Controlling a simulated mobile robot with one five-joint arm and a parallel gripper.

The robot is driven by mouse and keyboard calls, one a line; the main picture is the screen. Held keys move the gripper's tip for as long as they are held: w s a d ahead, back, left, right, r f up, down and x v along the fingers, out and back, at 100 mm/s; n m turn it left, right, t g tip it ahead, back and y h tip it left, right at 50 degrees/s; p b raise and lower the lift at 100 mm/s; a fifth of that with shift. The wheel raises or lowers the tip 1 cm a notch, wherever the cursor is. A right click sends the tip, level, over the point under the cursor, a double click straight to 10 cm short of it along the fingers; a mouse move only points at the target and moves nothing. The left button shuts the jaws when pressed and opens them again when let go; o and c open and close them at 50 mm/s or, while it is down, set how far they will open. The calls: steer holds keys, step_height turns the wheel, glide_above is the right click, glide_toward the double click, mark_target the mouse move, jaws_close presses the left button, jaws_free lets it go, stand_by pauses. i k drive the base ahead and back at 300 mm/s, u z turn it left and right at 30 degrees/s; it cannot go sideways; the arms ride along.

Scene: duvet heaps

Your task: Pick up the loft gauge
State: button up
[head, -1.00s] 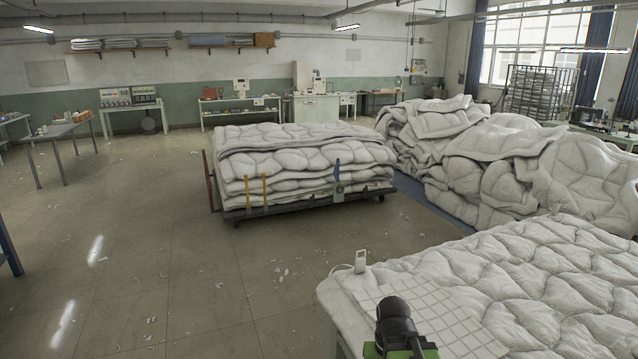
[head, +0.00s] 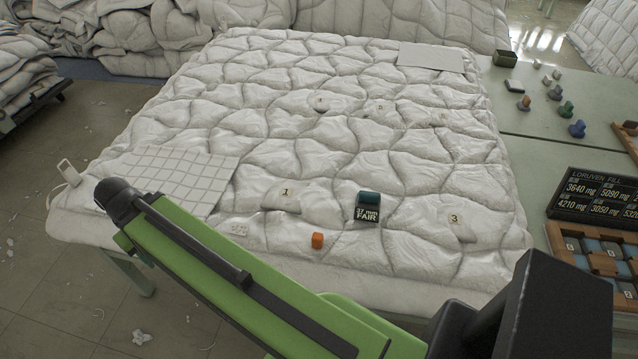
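A small dark block with a teal top (head: 368,207) stands on the quilted white duvet (head: 330,130), its front reading "17 mm FAIR"; it looks like the loft gauge. It sits near the duvet's front edge, between the patches numbered 1 and 3, with nothing holding it. My green and black arm crosses the lower part of the head view in front of it. No gripper fingers show, so I cannot see whether they are open.
A gridded sheet (head: 180,180) lies at left. A green side table (head: 540,120) at right bears several small coloured pieces, a black number board (head: 595,205) and a wooden tray (head: 556,240).

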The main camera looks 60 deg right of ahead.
mark_target(367, 209)
steer(key=z, duration=2.25)
